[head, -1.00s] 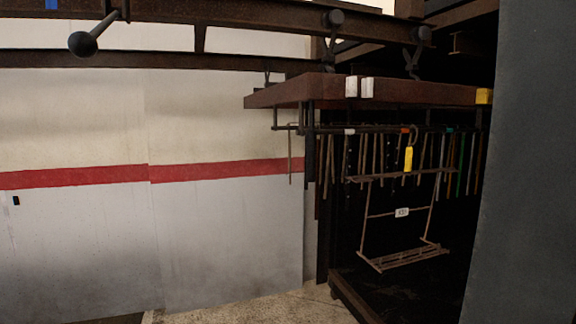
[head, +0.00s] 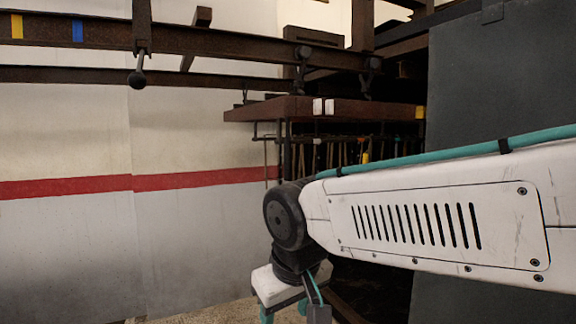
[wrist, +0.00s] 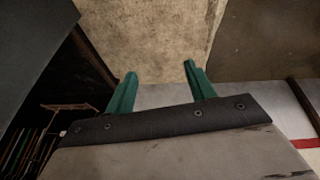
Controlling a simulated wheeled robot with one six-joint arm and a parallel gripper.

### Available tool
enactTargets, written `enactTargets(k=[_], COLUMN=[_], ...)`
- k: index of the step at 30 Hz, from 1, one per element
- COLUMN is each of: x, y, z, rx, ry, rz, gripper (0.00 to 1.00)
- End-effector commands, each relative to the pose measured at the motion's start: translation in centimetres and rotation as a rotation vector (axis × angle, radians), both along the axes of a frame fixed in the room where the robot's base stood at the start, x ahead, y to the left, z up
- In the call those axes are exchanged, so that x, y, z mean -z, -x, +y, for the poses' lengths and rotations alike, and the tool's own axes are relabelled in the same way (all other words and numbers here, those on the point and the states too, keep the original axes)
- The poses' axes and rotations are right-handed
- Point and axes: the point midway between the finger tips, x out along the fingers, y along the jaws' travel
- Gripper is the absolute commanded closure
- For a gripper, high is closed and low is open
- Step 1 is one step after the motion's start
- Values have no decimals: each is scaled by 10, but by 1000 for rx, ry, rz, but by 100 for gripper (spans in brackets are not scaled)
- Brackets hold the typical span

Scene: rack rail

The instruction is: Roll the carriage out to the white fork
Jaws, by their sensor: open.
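The carriage (head: 370,108), a long reddish-brown beam, hangs below the overhead rail (head: 220,45) from dark hangers, right of centre in the head view. Two white blocks (head: 323,106) and a yellow one (head: 420,112) mark its front edge. Thin rods hang under it, partly hidden by my arm. I cannot make out a white fork for sure. My gripper (wrist: 160,68) is open and empty in the wrist view, its two green fingers apart over bare floor. In the head view it is low, below and in front of the carriage, its fingertips cut off by the bottom edge.
A dark lever with a ball end (head: 137,77) hangs from the rail at left. Yellow (head: 17,26) and blue (head: 77,30) marks sit on the rail. A large grey panel (head: 490,80) stands close at right. A red-striped wall (head: 80,187) lies behind; open space is before it.

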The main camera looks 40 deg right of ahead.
Motion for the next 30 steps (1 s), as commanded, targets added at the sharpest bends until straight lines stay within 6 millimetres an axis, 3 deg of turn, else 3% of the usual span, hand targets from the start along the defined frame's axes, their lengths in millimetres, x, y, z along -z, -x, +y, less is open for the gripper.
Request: enactTargets(k=[3, 9, 12, 15, 21, 30], x=[-31, -109, -145, -169, -192, -196], y=[-64, -157, -186, -203, -215, -218], z=[-62, -174, -217, -246, -271, -273], rx=[147, 258, 234, 179, 75, 42], ry=[105, 256, 284, 277, 225, 204], rz=[-234, -692, -890, -1036, -1188, -1221], gripper=[45, 45, 45, 45, 45, 45])
